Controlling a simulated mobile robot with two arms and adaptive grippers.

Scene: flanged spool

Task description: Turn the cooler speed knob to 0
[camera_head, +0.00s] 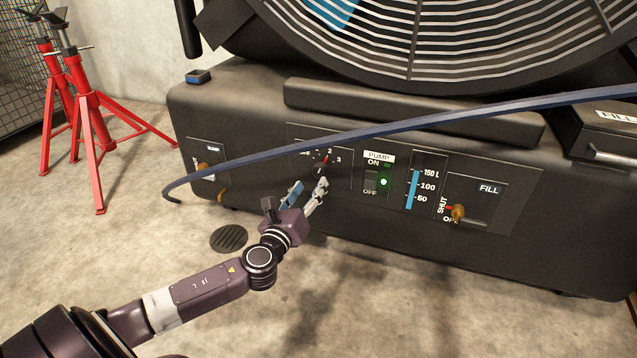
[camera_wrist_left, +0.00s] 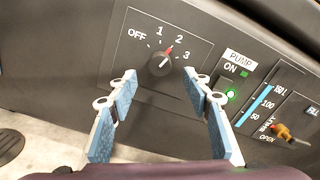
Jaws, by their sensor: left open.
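The speed knob (camera_wrist_left: 158,65) is a round dark dial on the cooler's front panel, marked OFF, 1, 2 and 3; I see no 0 mark. Its red pointer is at about 2. In the head view the knob (camera_head: 319,164) shows just under a dark blue bar, which hides part of the dial's markings. My left gripper (camera_head: 306,189) is open and empty, just below and in front of the knob. In the left wrist view its two blue-padded fingers (camera_wrist_left: 158,88) stand apart, with the knob beyond and between their tips, apart from them. My right gripper is out of view.
The long blue bar (camera_head: 400,124) crosses in front of the panel above my gripper. A pump switch (camera_head: 371,183) with a lit green lamp, a level gauge (camera_head: 412,190) and a fill valve (camera_head: 457,212) lie right of the knob. Red stands (camera_head: 90,120) stand left.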

